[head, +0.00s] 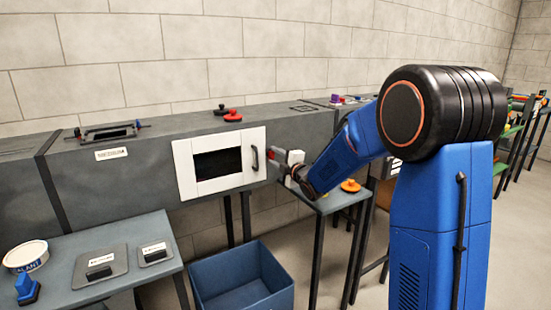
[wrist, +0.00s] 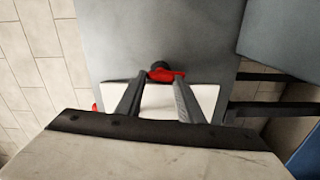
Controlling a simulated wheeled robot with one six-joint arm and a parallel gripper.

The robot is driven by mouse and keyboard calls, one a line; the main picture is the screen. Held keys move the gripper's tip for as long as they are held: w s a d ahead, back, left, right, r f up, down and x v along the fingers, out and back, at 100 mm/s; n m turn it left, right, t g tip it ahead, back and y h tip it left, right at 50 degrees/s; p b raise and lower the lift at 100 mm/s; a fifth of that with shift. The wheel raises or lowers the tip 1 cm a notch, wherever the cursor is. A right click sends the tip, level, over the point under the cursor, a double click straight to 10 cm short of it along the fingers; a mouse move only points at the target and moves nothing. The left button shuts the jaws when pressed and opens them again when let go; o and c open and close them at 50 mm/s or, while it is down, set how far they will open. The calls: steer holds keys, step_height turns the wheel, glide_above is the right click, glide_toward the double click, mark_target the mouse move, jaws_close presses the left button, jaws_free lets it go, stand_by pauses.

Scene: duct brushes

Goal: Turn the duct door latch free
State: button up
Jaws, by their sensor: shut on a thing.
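The white-framed duct door (head: 220,162) with a dark window lies flat against the front of the grey duct. A black handle (head: 255,158) is on its right side. The red latch (wrist: 168,75), with a black knob (wrist: 159,66), shows between my fingertips in the wrist view. My gripper (head: 275,155) reaches in from the right at the door's right edge and is shut on the latch. In the head view the fingers mostly hide the latch, so its exact angle is hard to tell there. The door's white face (wrist: 150,98) also shows between the fingers.
A blue bin (head: 205,290) stands open on the floor below the door. A table (head: 140,228) at left holds a tub, a blue object and two dark plates with handles. A red knob (head: 233,116) sits on the duct. An orange knob (head: 350,185) lies on the right table.

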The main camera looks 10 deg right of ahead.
steer(key=shift+f+n, duration=0.1)
steer(key=shift+n, duration=0.5)
steer(key=o, duration=1.1)
steer(key=shift+c, duration=0.2)
steer(key=v, duration=1.7)
steer(key=shift+s, duration=0.2)
